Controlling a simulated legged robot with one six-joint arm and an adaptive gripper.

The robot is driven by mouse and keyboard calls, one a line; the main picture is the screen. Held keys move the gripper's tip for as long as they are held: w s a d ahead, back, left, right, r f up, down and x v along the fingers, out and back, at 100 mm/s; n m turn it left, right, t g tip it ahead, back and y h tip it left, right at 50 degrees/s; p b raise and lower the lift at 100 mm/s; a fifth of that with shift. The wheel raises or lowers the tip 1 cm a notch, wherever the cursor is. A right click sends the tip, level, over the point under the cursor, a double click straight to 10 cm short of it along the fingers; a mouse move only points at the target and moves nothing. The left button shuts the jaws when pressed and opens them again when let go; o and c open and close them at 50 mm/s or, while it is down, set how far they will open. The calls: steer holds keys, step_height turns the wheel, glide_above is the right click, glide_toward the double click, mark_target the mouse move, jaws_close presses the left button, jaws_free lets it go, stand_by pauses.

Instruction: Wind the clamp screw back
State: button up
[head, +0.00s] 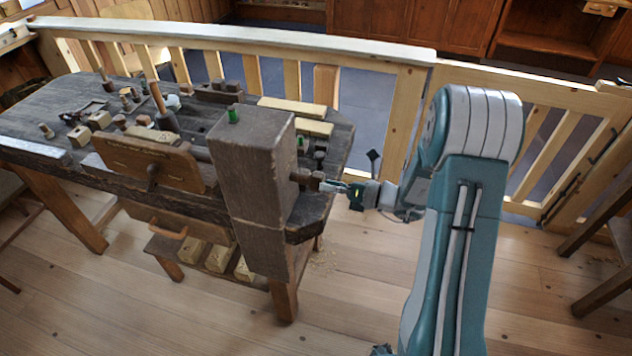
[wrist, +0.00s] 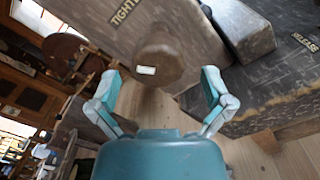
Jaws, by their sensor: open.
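The clamp screw (head: 303,178) is a dark wooden shaft with a knob, sticking out of the right side of a thick upright wooden block (head: 250,165) on the workbench. In the wrist view its round brown knob (wrist: 160,50) bears a small pale mark. My gripper (head: 326,186) is at the knob's outer end. In the wrist view my gripper (wrist: 162,76) is open, one finger on each side of the knob. I cannot tell whether a finger touches it. A label starting "TIGHT" (wrist: 127,11) shows on the block, and a "RELEASE" label (wrist: 306,42) at right.
The dark workbench (head: 335,140) holds small turned pieces, blocks and tools left of the upright block. A pale wooden railing (head: 240,38) runs behind it. The wooden floor (head: 345,300) in front is clear.

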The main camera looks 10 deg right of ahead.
steer(key=shift+x, duration=1.35)
steer(key=c, duration=1.1)
steer(key=shift+c, duration=0.2)
